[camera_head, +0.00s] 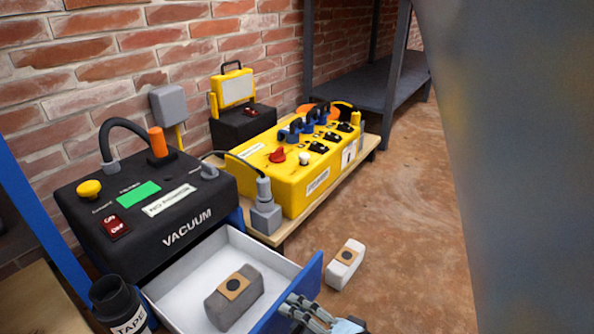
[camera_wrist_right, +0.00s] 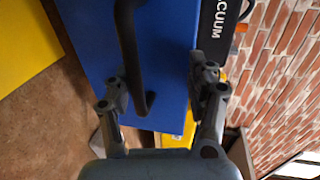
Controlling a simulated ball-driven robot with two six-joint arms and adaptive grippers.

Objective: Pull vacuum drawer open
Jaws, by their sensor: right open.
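The black vacuum unit (camera_head: 150,205) stands by the brick wall. Its drawer (camera_head: 283,262) is out, showing a pale interior and a blue front (camera_head: 292,300). A grey block with a tan patch (camera_head: 233,298) lies inside. My right gripper (camera_head: 308,312) is at the outer side of the drawer front. In the right wrist view the open gripper (camera_wrist_right: 158,85) faces the blue front (camera_wrist_right: 170,50), with the lower part of the black handle (camera_wrist_right: 128,45) between its fingers, closer to the left one. Contact with the handle cannot be told. My left gripper is out of view.
A yellow control box (camera_head: 300,165) sits on a wooden bench beside the vacuum. A similar pale block (camera_head: 345,264) lies on the floor to the right of the drawer. A black tape canister (camera_head: 118,303) stands at the drawer's left. Brown floor (camera_head: 415,215) is clear farther right.

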